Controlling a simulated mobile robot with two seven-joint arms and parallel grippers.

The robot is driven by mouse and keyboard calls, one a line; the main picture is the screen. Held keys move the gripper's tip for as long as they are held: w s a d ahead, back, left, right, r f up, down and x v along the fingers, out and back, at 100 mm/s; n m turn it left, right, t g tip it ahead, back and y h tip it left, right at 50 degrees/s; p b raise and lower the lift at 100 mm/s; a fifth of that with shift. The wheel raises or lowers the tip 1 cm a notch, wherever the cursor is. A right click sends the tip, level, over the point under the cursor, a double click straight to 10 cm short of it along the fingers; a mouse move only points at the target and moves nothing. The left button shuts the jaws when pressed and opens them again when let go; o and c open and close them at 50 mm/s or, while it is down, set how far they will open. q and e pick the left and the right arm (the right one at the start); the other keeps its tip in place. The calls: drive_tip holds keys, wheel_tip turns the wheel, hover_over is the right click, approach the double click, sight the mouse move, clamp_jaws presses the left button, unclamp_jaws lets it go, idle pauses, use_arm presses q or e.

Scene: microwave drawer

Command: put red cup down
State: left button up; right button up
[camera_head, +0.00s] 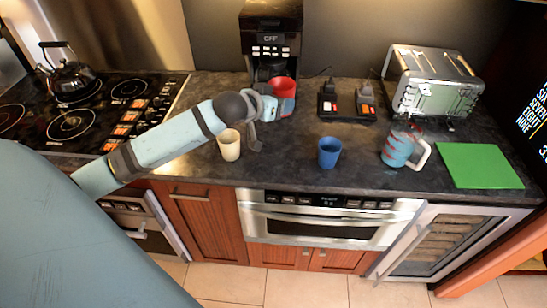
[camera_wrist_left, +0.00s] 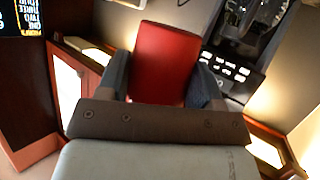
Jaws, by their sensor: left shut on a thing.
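The red cup (camera_head: 283,88) is at the front of the black coffee maker (camera_head: 271,38) in the head view. My left gripper (camera_head: 268,99) reaches it from the left and is shut on it. In the left wrist view the red cup (camera_wrist_left: 165,62) sits between the two dark fingers of my left gripper (camera_wrist_left: 163,84). The cup's base is partly hidden by the gripper, so I cannot tell whether it touches a surface. My right gripper is not in view.
A cream cup (camera_head: 229,146), a blue cup (camera_head: 329,153) and a patterned mug (camera_head: 400,148) stand on the dark counter (camera_head: 280,170). A green board (camera_head: 479,166) lies at right. A toaster (camera_head: 433,84) stands behind. Bare counter shows between the cream and blue cups.

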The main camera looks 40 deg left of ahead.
use_arm(q)
drive_tip(key=shift+a, duration=0.15)
wheel_tip(320, 180, down, 15)
drive_tip(key=shift+f+p, duration=0.2)
drive_tip(key=shift+p, duration=0.35)
wheel_tip(320, 180, down, 4)
drive_tip(key=shift+f+p, duration=0.1)
drive_tip(key=shift+p, duration=0.45)
drive_tip(key=shift+f, duration=0.1)
drive_tip(key=o, duration=1)
drive_tip(key=shift+c, duration=0.2)
drive_tip(key=shift+f, duration=0.1)
